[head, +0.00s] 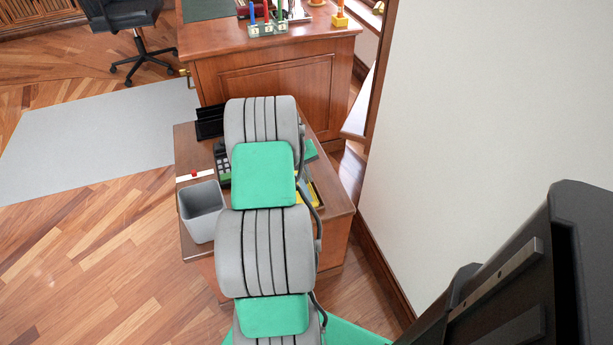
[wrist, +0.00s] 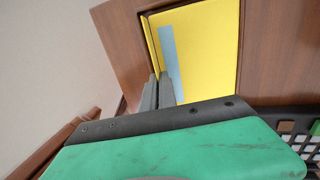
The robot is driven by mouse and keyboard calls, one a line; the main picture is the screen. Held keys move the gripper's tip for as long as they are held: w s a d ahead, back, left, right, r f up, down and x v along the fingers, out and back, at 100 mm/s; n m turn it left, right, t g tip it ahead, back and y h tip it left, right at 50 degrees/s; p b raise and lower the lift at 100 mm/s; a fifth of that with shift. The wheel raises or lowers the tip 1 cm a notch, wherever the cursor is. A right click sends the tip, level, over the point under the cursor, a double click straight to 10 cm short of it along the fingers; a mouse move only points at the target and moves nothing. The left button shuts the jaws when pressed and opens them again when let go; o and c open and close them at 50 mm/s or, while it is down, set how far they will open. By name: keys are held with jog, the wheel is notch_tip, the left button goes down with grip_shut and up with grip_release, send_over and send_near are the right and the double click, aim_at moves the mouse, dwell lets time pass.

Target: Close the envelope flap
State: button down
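The yellow envelope (wrist: 208,48) lies on the brown wooden desk in the wrist view, with a pale blue strip (wrist: 172,62) along its left part. A narrow yellow strip (wrist: 152,42) at its left edge, set off by a dark line, looks like the flap seen nearly edge-on; its exact angle is unclear. My gripper (wrist: 159,76) has its grey fingers close together at the envelope's near left part. I see nothing between them, and cannot tell whether they touch the envelope. In the head view my arm hides the gripper and most of the envelope, leaving a yellow bit (head: 315,194).
The small desk (head: 190,225) bears a black organiser (head: 209,122) and a dark calculator or keypad (head: 223,165). A grey bin (head: 202,211) stands at its left. A larger desk (head: 275,75) is behind, a white wall (head: 480,110) to the right. Floor on the left is open.

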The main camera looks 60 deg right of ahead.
jog(key=shift+w+a, duration=0.1)
dwell(0.4)
jog(key=shift+w+a+f+g+h, duration=0.1)
jog(key=shift+w+a+g+h, duration=0.1)
jog(key=shift+g+h, duration=0.25)
jog(key=shift+w+a+f+g+h, duration=0.1)
jog(key=shift+w+g+h, duration=0.05)
jog(key=shift+g+h, duration=0.3)
jog(key=shift+w+a+f+g+h, duration=0.15)
jog(key=shift+a+f+g+h, duration=0.05)
jog(key=shift+g+h, duration=0.4)
jog(key=shift+w+a+f+g+h, duration=0.15)
jog(key=shift+f+g+h, duration=0.05)
jog(key=shift+g+h, duration=0.4)
jog(key=c, duration=2.1)
grip_release()
jog(key=o, duration=0.4)
